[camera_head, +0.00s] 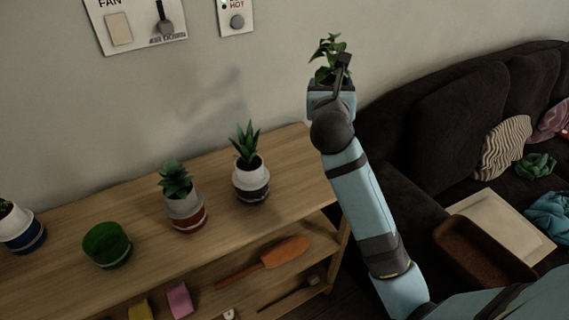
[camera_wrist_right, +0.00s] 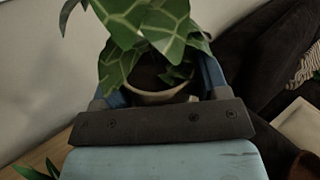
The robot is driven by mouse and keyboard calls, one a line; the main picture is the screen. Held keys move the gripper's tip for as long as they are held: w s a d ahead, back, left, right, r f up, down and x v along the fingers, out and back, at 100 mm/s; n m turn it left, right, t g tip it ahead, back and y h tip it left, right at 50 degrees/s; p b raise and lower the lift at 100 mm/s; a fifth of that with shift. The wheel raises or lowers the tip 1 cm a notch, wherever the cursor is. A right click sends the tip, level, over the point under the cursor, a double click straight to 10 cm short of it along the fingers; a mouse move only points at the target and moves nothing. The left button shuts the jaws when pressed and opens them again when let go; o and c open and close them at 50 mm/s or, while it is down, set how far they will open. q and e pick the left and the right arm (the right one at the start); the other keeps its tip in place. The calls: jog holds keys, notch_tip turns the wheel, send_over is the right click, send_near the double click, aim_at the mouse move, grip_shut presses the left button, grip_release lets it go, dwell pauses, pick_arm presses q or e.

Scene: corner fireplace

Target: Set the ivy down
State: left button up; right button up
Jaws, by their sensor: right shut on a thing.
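The ivy (camera_head: 328,52) is a leafy green plant, held up in front of the wall beyond the right end of the wooden shelf. In the right wrist view its broad, pale-veined leaves (camera_wrist_right: 150,35) hang over a light pot (camera_wrist_right: 165,96). My right gripper (camera_head: 338,72) is shut on it, with a blue finger on each side of the pot in the wrist view. The pot is mostly hidden by the gripper in the head view. My left gripper is not in view.
The wooden shelf (camera_head: 288,160) bears several potted plants, including a spiky one (camera_head: 250,180) near its right end, and a green pot (camera_head: 107,246). Bare top lies right of the spiky plant. A dark sofa (camera_head: 440,130) with clothes and a tray (camera_head: 527,232) stands at right.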

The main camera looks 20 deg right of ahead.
notch_tip(320, 180, down, 19)
jog(key=b, duration=0.5)
jog(key=shift+f, duration=0.3)
jog(key=shift+f+b, duration=0.2)
jog(key=shift+b, duration=0.1)
jog(key=o, duration=1)
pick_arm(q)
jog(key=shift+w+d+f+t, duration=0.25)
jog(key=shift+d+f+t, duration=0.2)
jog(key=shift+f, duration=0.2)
pick_arm(e)
jog(key=shift+o, duration=0.2)
